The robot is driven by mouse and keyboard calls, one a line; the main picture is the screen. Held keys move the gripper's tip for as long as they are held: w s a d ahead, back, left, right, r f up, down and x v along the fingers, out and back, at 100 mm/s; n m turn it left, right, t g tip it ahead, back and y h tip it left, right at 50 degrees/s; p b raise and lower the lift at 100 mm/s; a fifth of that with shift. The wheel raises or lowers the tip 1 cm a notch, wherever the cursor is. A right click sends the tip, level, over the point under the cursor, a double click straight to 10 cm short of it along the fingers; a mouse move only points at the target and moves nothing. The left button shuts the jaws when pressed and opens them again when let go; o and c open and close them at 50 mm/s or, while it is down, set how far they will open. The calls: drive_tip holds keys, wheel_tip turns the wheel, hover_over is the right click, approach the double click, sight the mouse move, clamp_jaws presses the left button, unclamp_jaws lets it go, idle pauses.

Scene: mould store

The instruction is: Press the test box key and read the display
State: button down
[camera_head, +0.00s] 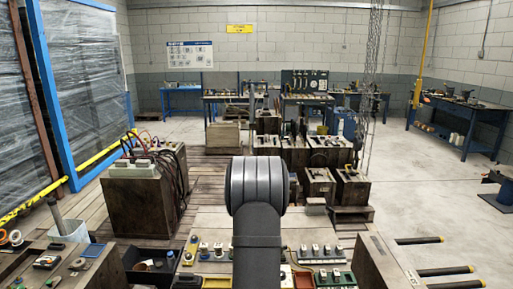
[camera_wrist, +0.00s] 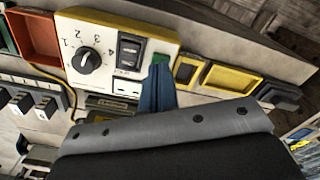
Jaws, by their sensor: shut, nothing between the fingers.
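In the wrist view the cream test box (camera_wrist: 105,55) lies upside down in the picture. It has a black dial (camera_wrist: 87,60) with numbers round it, a dark rocker switch (camera_wrist: 130,47) and a small panel with dark marks (camera_wrist: 125,87). A green key (camera_wrist: 161,59) sits at its right edge. My gripper (camera_wrist: 157,68) shows as narrow blue fingers, shut and empty, with the tips at the green key. I cannot tell whether they touch or press it. No lit reading is legible. In the head view my arm hides the test box.
Yellow trays (camera_wrist: 225,77) and an orange-red tray (camera_wrist: 32,35) flank the box. A row of switches (camera_wrist: 38,103) lies at left. Open floor (camera_head: 430,175) lies right.

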drive_tip(key=shift+f, duration=0.45)
drive_tip(key=shift+r, duration=3.5)
wheel_tip(320, 180, down, 7)
drive_tip(key=shift+f, duration=0.1)
drive_tip(key=shift+r, duration=0.2)
drive_tip(key=shift+r, duration=0.1)
